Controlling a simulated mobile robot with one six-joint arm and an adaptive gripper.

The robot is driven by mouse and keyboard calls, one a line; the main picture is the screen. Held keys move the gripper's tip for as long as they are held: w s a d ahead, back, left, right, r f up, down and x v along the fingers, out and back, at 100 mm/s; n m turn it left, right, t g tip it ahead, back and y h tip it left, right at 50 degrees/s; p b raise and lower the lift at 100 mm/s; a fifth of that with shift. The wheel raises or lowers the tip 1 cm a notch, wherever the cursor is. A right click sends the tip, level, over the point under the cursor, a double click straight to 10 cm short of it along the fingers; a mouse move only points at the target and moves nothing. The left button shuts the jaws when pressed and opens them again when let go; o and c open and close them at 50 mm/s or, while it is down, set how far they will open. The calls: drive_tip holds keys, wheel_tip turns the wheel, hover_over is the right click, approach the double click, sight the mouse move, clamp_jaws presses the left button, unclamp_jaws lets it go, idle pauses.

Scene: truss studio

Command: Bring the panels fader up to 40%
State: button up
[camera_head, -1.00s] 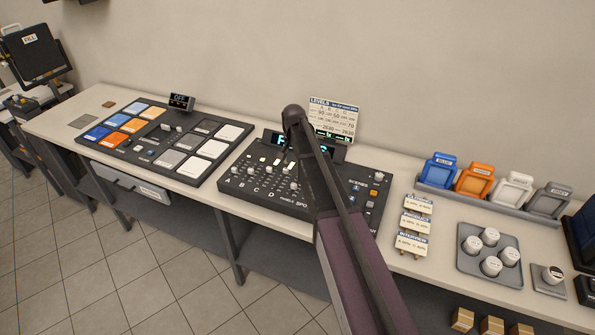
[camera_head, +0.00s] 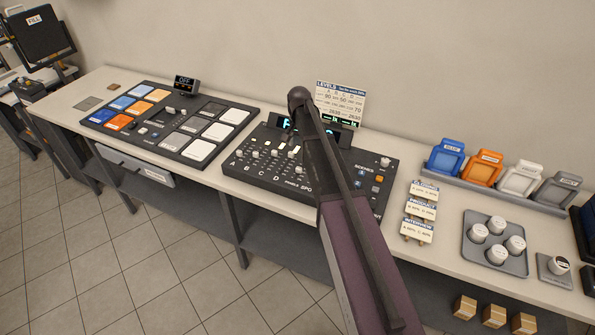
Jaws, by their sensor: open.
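The dark lighting console (camera_head: 240,172) lies on the bench in the middle, with a row of faders labelled A, B, C, D, PANELS and one starting SPO. The panels fader (camera_head: 299,169) is a small pale cap that appears near the lower end of its slot; its exact setting is too small to read. My arm crosses the console's right half and hides part of it. My gripper (camera_head: 287,137) shows only as a small dark shape below the arm's far end, over the upper faders. It is open, and no held object shows. I cannot tell whether it touches a cap.
A LEVELS card (camera_head: 340,102) stands behind the console, whose display (camera_head: 340,137) is partly covered by my arm. A pad board (camera_head: 170,120) lies left. Small label cards (camera_head: 418,210), a tray of white knobs (camera_head: 470,256) and coloured holders (camera_head: 445,160) stand right.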

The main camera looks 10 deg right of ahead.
sight(299, 168)
drive_tip(key=shift+f+b, duration=5.75)
drive_tip(key=shift+f, duration=0.25)
